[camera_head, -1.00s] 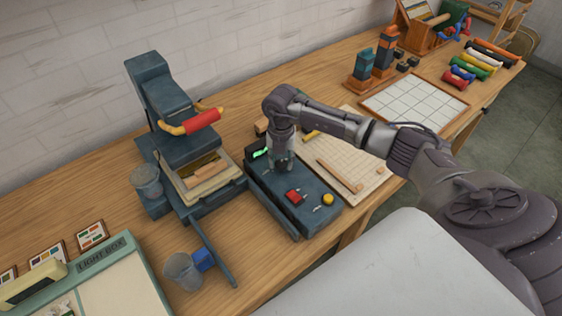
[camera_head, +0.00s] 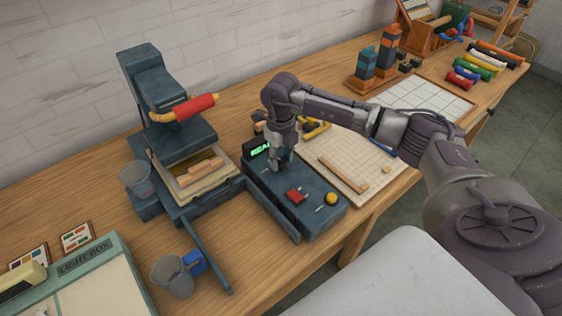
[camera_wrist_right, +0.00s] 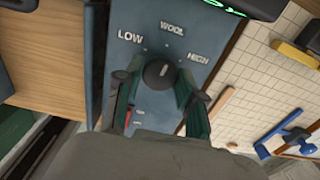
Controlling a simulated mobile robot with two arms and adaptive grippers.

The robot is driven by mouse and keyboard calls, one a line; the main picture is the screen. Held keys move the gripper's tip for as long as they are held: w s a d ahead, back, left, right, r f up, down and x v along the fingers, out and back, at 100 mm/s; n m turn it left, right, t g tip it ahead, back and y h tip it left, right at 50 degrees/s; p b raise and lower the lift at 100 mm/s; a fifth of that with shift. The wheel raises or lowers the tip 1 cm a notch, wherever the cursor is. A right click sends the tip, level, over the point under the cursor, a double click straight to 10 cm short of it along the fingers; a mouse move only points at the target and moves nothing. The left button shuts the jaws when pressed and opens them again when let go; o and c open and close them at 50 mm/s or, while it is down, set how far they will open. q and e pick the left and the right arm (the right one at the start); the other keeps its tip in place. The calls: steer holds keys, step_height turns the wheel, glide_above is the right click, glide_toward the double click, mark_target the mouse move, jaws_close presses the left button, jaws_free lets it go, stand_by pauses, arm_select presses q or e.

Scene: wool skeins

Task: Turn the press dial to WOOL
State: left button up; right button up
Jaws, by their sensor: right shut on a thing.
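The press dial (camera_wrist_right: 158,74) is a dark round knob on the blue control box (camera_head: 313,183). In the right wrist view, LOW, WOOL and HIGH labels (camera_wrist_right: 172,28) stand in an arc around its far side. The dial's short white mark points up, roughly toward WOOL. My right gripper (camera_wrist_right: 158,82) is shut on the dial, with one finger on each side. In the head view my right gripper (camera_head: 279,160) comes down onto the box and hides the dial. My left gripper is not in view.
A green-lit display (camera_head: 259,149) stands behind the gripper. The heat press (camera_head: 180,145) stands left; a gridded board (camera_head: 350,155) with wooden strips lies right.

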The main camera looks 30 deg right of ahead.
mark_target(281, 161)
steer(key=shift+n, duration=0.5)
steer(key=shift+b, duration=0.3)
steer(key=o, duration=1.1)
steer(key=shift+o, duration=0.2)
steer(key=shift+r, duration=0.25)
step_height(281, 161, up, 12)
steer(key=shift+f, duration=0.2)
steer(key=shift+s+f, duration=0.1)
steer(key=shift+f, duration=0.05)
